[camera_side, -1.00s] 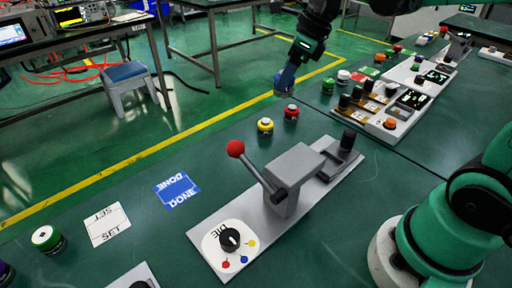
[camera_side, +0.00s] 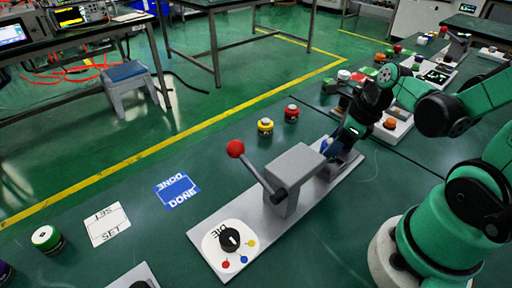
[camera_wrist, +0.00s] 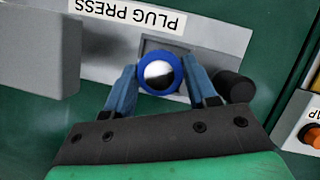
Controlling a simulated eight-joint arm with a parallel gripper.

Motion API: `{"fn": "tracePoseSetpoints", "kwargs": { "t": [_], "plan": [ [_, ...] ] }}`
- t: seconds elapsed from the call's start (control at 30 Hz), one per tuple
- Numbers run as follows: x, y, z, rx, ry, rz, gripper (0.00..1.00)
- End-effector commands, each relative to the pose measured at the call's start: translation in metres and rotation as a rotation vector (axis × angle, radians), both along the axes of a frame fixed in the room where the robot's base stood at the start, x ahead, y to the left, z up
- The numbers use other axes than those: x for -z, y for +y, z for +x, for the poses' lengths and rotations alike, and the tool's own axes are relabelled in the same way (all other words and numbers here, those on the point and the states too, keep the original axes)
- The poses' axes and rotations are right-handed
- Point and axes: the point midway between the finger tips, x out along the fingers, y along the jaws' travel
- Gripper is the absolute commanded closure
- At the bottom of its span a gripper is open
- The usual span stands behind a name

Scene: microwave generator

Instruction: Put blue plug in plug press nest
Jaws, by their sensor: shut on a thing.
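The blue plug (camera_wrist: 158,75), a blue ring with a white and black top, sits between my gripper's two blue fingers (camera_wrist: 158,88) in the wrist view. My gripper (camera_side: 336,148) is shut on it and is at the far end of the plug press (camera_side: 297,180). The plug is over or at a grey square recess (camera_wrist: 150,44), the nest, next to the PLUG PRESS label. I cannot tell whether it is above the nest or inside it. In the side view the press block and my fingers mostly hide the plug and nest.
A red-knobbed lever (camera_side: 236,149) rises from the press. A black cylinder (camera_wrist: 234,85) stands just right of my fingers. Yellow (camera_side: 265,127) and red (camera_side: 291,114) plugs stand behind the press. A blue DONE card (camera_side: 177,190) lies left on open table.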

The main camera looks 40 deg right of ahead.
Motion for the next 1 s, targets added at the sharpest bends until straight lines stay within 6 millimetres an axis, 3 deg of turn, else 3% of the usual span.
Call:
{"fn": "tracePoseSetpoints", "kwargs": {
  "t": [1.0],
  "plan": [
    [0.018,0.000,0.000,0.000,0.000,0.000,1.00]
  ]
}}
